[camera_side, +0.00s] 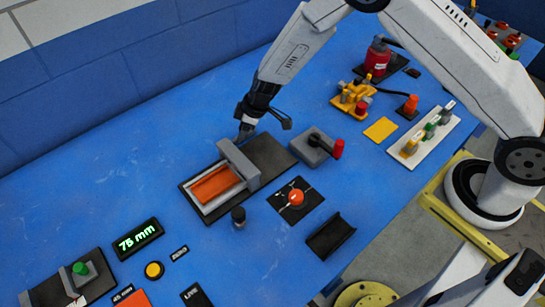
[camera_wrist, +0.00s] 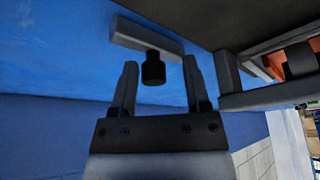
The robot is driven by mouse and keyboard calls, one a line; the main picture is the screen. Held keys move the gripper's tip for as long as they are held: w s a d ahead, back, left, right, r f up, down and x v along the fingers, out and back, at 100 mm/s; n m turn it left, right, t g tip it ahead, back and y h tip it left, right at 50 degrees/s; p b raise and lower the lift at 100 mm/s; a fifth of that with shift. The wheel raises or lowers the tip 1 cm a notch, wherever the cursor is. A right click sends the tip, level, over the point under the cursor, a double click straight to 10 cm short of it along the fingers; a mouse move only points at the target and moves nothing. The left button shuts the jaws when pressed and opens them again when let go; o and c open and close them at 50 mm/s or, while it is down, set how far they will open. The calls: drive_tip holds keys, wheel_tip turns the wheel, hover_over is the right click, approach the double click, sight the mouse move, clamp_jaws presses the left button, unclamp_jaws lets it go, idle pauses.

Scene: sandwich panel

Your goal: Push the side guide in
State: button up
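A light grey bar (camera_wrist: 145,36) with a short black knob (camera_wrist: 153,68) shows in the wrist view; it appears to be the side guide. The knob lies between the fingers in the picture, with a gap on each side. My gripper (camera_wrist: 160,66) is open and holds nothing. In the side view, my gripper (camera_side: 263,127) is at the far side of a black plate, behind a raised grey crossbar (camera_side: 238,166). An orange panel (camera_side: 214,184) lies in a grey frame on that plate. I cannot make out the bar and knob behind the crossbar in the side view.
A grey block with a red-ended lever (camera_side: 316,148) stands right of the plate. A black cylinder (camera_side: 238,216) and an orange ball knob (camera_side: 296,197) stand in front. A display (camera_side: 137,238) reads 75 mm. The blue table is clear to the left.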

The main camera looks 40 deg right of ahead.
drive_tip(key=shift+w+r, duration=0.1)
idle(0.3)
drive_tip(key=shift+d+r, duration=0.15)
drive_tip(key=shift+r, duration=0.2)
drive_tip(key=v, duration=0.7)
drive_tip(key=shift+s, duration=0.2)
drive_tip(key=s+d+r+m+h, duration=0.1)
drive_tip(key=s+d+r+m, duration=0.2)
drive_tip(key=s, duration=0.4)
drive_tip(key=s+d+r+m+h, duration=0.1)
drive_tip(key=s+d+r+m, duration=0.2)
drive_tip(key=s, duration=0.5)
drive_tip(key=s+d+r+m+h, duration=0.1)
drive_tip(key=s+d+r+m, duration=0.2)
drive_tip(key=s+d, duration=0.3)
drive_tip(key=shift+s+r, duration=0.75)
drive_tip(key=shift+r, duration=0.15)
